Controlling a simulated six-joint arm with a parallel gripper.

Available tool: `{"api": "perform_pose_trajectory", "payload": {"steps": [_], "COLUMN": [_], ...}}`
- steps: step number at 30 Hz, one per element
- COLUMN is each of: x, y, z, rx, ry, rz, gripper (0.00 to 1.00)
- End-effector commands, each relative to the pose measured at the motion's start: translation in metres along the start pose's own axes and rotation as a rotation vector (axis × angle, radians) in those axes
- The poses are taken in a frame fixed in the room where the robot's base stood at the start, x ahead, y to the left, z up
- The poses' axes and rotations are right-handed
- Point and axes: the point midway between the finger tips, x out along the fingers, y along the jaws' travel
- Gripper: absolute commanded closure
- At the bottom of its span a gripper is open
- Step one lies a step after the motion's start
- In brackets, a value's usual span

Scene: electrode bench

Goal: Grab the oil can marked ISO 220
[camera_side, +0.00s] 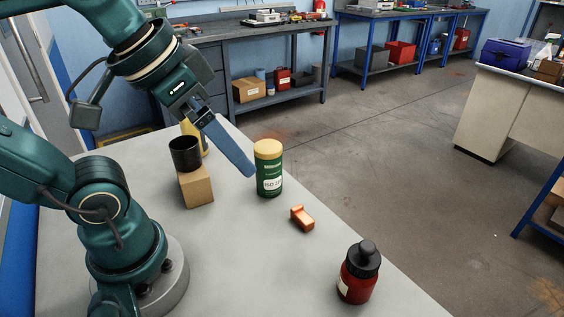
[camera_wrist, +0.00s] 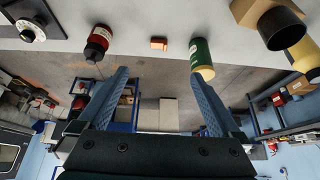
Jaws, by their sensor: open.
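The oil can (camera_side: 268,172) is a green cylinder with a yellow lid and a white label that reads ISO 2, the rest being cut off by the curve. It stands upright on the grey bench, and in the wrist view it also shows (camera_wrist: 200,57) near the right finger's tip. My gripper (camera_wrist: 160,75) is open and empty, its two blue fingers spread wide. In the side view my gripper (camera_side: 250,172) has its visible blue finger pointing down to the right, with its tip beside the can's left side. I cannot tell whether they touch.
A black cup (camera_side: 185,153) stands on a cardboard block (camera_side: 196,188) left of the can, with a yellow bottle (camera_side: 193,130) behind. A copper-coloured block (camera_side: 302,218) and a red bottle with black top (camera_side: 359,273) stand to the front right. The bench (camera_side: 235,260) is bare in front.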

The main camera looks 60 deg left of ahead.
Motion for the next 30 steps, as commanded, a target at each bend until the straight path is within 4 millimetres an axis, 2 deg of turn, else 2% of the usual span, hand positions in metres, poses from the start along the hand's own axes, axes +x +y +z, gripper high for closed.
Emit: {"api": "perform_pose_trajectory", "payload": {"steps": [1, 8, 12, 15, 20, 27, 30], "x": [0.01, 0.036, 0.047, 0.052, 0.057, 0.066, 0.085], "y": [-0.01, -0.061, -0.09, -0.103, -0.11, -0.103, -0.104], "z": [0.004, 0.001, -0.019, -0.038, -0.069, -0.112, -0.099], "rx": [0.126, 0.746, 1.206, 1.488, 1.837, 2.254, 2.238], "ry": [-0.053, -0.269, -0.438, -0.549, -0.695, -0.894, -0.893], "rz": [-0.055, -0.288, -0.436, -0.524, -0.639, -0.795, -0.783], "gripper": [0.0, 0.0, 0.0, 0.0, 0.0, 0.0, 0.0]}}
